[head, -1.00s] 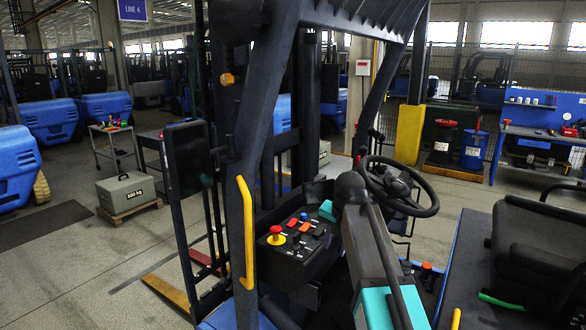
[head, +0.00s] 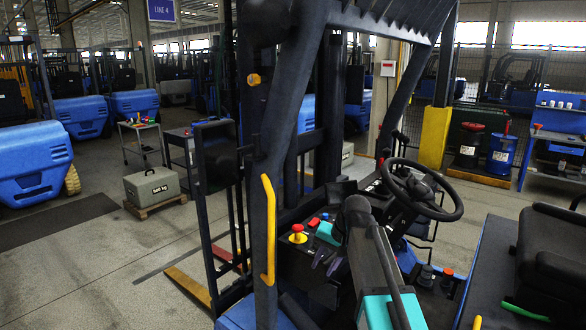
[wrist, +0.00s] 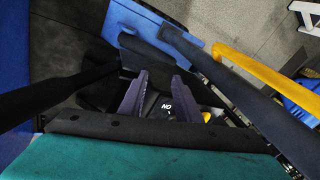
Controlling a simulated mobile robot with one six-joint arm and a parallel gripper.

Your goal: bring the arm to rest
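My arm (head: 380,265), dark with teal covers, reaches down beside the steering wheel in the head view. My gripper (head: 326,261) is low over the forklift's control console (head: 290,255). In the wrist view my gripper (wrist: 160,84) shows two purple fingers standing apart, with nothing held between them. Dark console surface with part of a white label lies beyond them. A red mushroom button (head: 298,229) on a yellow base stands left of the fingers in the head view. The arm covers part of the console, so whether the fingers touch it cannot be told.
The steering wheel (head: 420,189) and seat (head: 555,255) are close on the right. A dark mast post with a yellow grab handle (head: 268,230) stands on the left. A grey weight (head: 152,186) on a pallet, drums and a blue workbench are farther off on open floor.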

